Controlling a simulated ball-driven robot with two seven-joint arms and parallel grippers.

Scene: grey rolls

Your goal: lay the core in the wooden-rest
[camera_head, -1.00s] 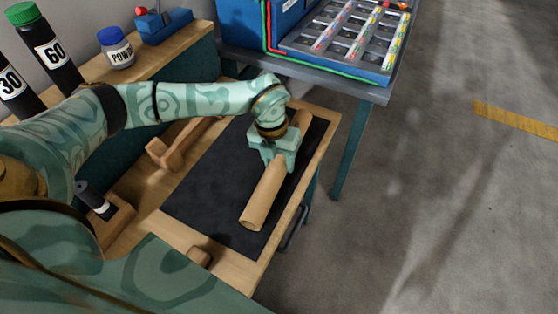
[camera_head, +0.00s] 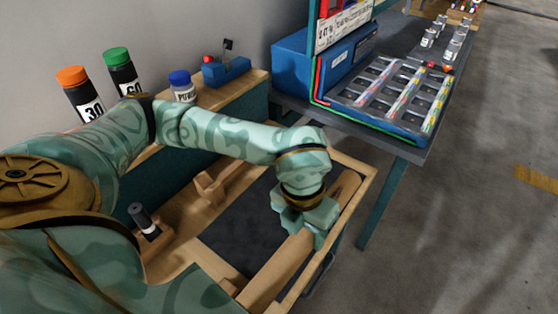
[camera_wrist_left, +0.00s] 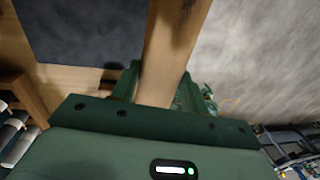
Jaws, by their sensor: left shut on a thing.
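The core, a long tan cylinder (camera_head: 275,272), is held in my left gripper (camera_head: 308,222). The gripper is shut around it partway along, and the core extends on both sides. It appears raised above the dark mat (camera_head: 240,232), near the bench's right side. In the left wrist view the core (camera_wrist_left: 172,50) runs up between the fingers of my left gripper (camera_wrist_left: 158,88). A wooden piece that looks like the wooden-rest (camera_head: 212,188) stands left of the mat, partly behind my forearm. My right gripper is not in view.
A small dark-capped roller on a wooden block (camera_head: 146,222) stands at the bench's left. Bottles and a powder jar (camera_head: 182,88) stand on the back shelf. A blue tray with compartments (camera_head: 392,98) sits on the table behind. Open floor lies to the right.

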